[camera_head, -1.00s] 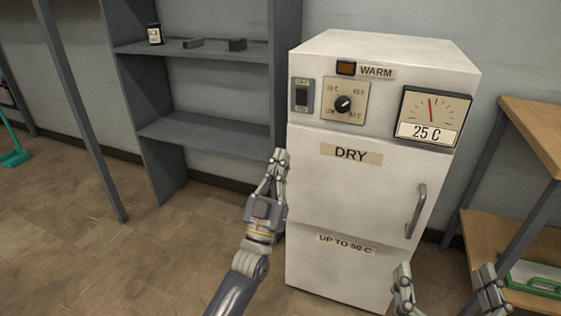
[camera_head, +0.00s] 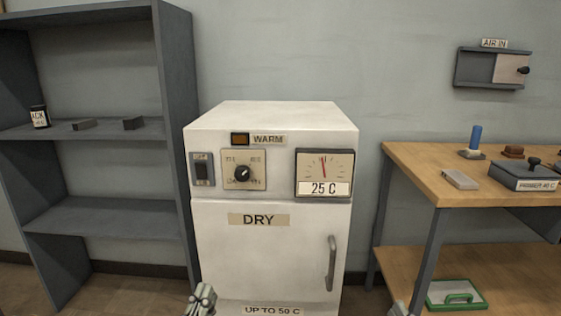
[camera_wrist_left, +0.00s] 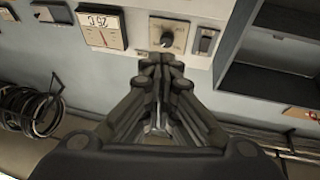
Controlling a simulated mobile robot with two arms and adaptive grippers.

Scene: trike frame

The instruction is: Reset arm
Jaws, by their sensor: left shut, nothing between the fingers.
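My left gripper (camera_head: 203,299) shows at the bottom edge of the head view, in front of the lower left of the white drying oven (camera_head: 285,255). Its fingers are together and empty; the closed fingers (camera_wrist_left: 160,62) also show in the left wrist view, with the oven's dial and gauge beyond them. Only a small tip of my right gripper (camera_head: 398,309) shows at the bottom edge, right of the oven; its fingers are mostly cut off. The oven door is closed, with a vertical handle (camera_head: 331,263). The gauge (camera_head: 324,173) reads 25 C.
A grey shelf unit (camera_head: 178,130) stands left of the oven, holding a black jar (camera_head: 40,117) and two dark blocks. A wooden workbench (camera_head: 425,158) on the right holds several items, including a grey box (camera_head: 525,176).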

